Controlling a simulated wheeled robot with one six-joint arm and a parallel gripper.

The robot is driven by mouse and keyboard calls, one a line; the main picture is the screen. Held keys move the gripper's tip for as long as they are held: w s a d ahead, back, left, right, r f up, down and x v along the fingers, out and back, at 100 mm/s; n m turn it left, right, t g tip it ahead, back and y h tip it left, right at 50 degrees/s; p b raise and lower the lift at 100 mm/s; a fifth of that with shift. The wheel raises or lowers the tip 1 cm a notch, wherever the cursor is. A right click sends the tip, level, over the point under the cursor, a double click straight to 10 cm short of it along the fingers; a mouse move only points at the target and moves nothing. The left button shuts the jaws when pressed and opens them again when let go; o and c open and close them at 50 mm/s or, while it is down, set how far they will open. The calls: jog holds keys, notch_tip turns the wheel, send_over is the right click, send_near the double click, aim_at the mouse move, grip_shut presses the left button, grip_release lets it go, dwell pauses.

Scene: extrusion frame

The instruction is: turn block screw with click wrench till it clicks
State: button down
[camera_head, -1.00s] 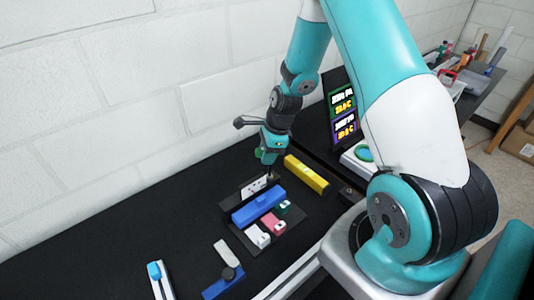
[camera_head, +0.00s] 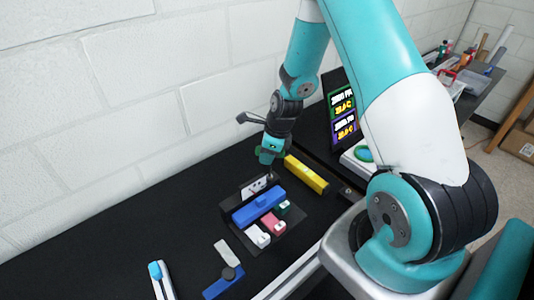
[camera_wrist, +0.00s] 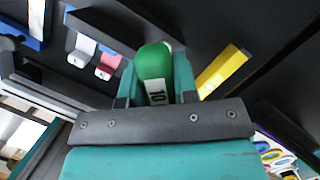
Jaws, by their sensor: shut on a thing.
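My gripper (camera_head: 269,152) points down over the far end of a dark fixture plate (camera_head: 238,232). It is shut on a click wrench with a green handle marked 10 (camera_wrist: 153,62), seen between the fingers in the wrist view. In the head view, the thin shaft of the wrench reaches down by the right end of a white block (camera_head: 254,188) with dark spots. I cannot tell whether the tip touches a screw. The screw itself is too small or hidden to make out.
The plate also bears a long blue block (camera_head: 259,206) and small green (camera_head: 283,208), red (camera_head: 273,223) and white (camera_head: 258,236) blocks. A yellow bar (camera_head: 306,174) lies just right of my gripper. A wall stands behind. Display panels (camera_head: 343,116) stand to the right.

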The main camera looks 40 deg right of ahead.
jog(key=shift+m, duration=0.4)
jog(key=shift+m, duration=0.6)
jog(key=shift+h, duration=0.3)
jog(key=shift+m, duration=0.7)
jog(key=shift+d+m+h, duration=0.1)
jog(key=shift+m+h, duration=0.2)
jog(key=shift+m, duration=0.4)
